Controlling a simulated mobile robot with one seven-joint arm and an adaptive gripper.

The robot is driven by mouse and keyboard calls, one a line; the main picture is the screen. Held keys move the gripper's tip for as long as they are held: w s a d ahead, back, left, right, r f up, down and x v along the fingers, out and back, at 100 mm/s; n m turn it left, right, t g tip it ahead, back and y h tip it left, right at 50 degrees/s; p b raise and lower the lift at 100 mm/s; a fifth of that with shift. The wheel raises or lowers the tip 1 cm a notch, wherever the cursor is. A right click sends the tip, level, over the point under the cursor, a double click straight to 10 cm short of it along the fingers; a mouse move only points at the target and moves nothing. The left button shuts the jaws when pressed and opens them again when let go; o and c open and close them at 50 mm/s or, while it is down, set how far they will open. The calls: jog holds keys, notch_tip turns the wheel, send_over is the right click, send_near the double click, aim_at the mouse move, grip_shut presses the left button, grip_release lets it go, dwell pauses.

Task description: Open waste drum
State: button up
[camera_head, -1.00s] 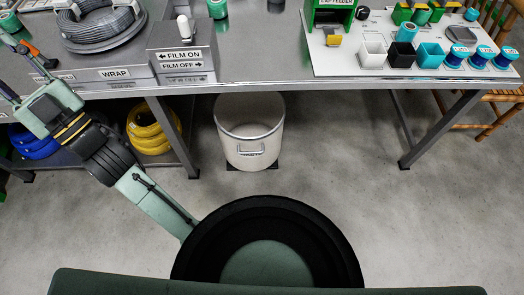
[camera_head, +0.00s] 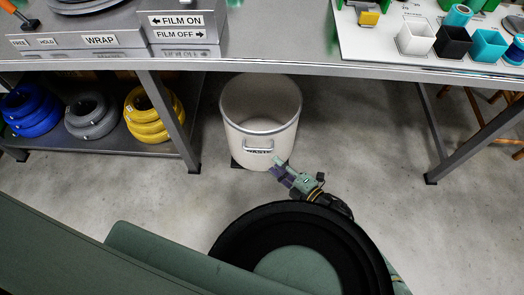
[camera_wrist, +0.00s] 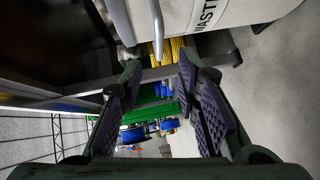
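The waste drum (camera_head: 236,141) is a white round bin labelled WASTE, upright on the floor under the bench. My gripper (camera_head: 279,165) is low in front of the drum, just below and right of the handle. In the wrist view my gripper (camera_wrist: 160,68) is open, with nothing held between its fingers. There the handle (camera_wrist: 158,32) lies just beyond the fingertips, roughly between them; contact is not clear.
The grey bench (camera_head: 290,66) overhangs the drum. Bench legs stand left (camera_head: 170,120) and right (camera_head: 432,135) of it. Blue, grey and yellow coils (camera_head: 150,117) sit on a low shelf at left. The floor (camera_head: 365,170) right of the drum is clear.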

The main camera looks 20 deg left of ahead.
aim_at(258, 149)
jog(key=x, duration=1)
jog(key=shift+w+a, duration=0.15)
jog(key=shift+a, duration=0.2)
jog(key=shift+c, duration=0.5)
grip_shut()
